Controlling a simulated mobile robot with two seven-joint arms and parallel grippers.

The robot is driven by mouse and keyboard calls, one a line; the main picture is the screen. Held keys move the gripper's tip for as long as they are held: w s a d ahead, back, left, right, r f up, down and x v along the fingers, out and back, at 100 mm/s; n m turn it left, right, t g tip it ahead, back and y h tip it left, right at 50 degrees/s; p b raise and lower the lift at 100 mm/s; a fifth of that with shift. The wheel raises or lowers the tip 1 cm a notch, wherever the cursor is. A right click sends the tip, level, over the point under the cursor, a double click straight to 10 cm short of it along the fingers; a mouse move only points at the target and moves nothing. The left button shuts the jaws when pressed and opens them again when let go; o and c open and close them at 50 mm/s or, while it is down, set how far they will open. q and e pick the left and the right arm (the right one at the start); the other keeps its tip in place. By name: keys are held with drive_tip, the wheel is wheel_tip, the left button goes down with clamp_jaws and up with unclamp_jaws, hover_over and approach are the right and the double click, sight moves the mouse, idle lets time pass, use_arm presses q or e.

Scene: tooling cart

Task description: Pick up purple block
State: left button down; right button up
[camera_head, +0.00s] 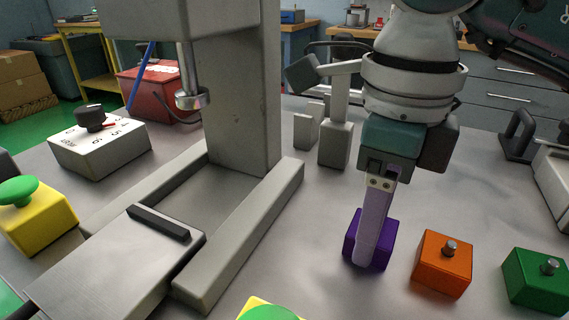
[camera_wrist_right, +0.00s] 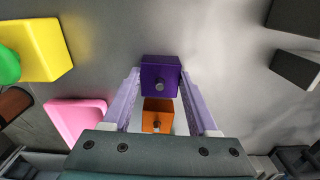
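The purple block (camera_head: 386,243) sits on the grey table, with a small metal knob on its face in the right wrist view (camera_wrist_right: 160,72). My right gripper (camera_head: 366,258) points down at it, and one light purple finger covers part of the block in the head view. In the right wrist view the two fingers stand apart, one on each side of the block, with what look like narrow gaps. The gripper looks open. My left gripper is not in view.
An orange block (camera_head: 441,265) and a green block (camera_head: 535,280) stand to the right of the purple one. A grey press (camera_head: 240,240) stands to the left. Small grey blocks (camera_head: 334,145) are behind. A yellow box with a green button (camera_head: 40,225) is far left.

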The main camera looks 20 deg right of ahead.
clamp_jaws()
idle(0.4)
